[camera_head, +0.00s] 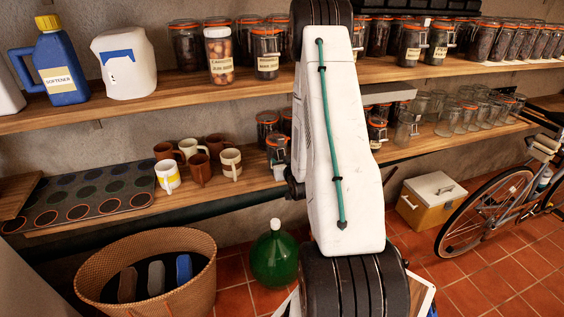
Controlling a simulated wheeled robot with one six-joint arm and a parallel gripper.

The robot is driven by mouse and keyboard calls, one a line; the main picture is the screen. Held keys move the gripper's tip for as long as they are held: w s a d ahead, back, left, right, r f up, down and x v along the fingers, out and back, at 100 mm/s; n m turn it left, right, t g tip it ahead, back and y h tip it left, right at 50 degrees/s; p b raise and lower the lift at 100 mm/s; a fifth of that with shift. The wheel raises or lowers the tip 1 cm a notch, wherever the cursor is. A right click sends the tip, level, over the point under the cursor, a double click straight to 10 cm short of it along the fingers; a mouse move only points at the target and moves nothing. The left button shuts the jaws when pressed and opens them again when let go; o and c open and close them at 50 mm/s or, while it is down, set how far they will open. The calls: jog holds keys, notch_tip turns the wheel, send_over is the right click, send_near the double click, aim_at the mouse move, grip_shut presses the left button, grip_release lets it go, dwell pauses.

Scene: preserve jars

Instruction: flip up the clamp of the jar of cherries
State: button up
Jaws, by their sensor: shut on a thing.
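I cannot tell which jar holds cherries. On the upper shelf, a labelled jar with brownish round contents (219,60) stands beside a dark clamp jar (266,58) with a label too small to read. On the lower shelf, a clamp jar (277,150) stands just left of my white arm, and dark jars (376,133) show just right of it. My arm rises through the middle of the view and covers the shelf between them. My gripper is hidden behind the arm, so its contact with any jar is not visible.
Mugs (200,168) and a dark tray with round recesses (85,195) sit on the lower shelf at left. Empty jars (465,113) stand at right. A wicker basket (110,262), green demijohn (276,258), toolbox (432,203) and bicycle (480,215) are below.

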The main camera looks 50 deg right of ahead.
jog(key=shift+s+a+r+g+y, duration=0.15)
jog(key=shift+s+r+g+y, duration=0.2)
jog(key=shift+g+y, duration=0.55)
jog(key=shift+s+a+r+g+y, duration=0.15)
jog(key=shift+r+g+y, duration=0.3)
jog(key=shift+g, duration=0.85)
jog(key=shift+s+a+r+g+y, duration=0.2)
jog(key=shift+r+g+y, duration=0.3)
jog(key=shift+g, duration=0.6)
jog(key=shift+s+y, duration=0.1)
jog(key=shift+y, duration=0.15)
jog(key=o, duration=1)
jog(key=shift+r, duration=0.1)
jog(key=v, duration=0.7)
jog(key=shift+r, duration=0.35)
jog(key=shift+s+a, duration=0.1)
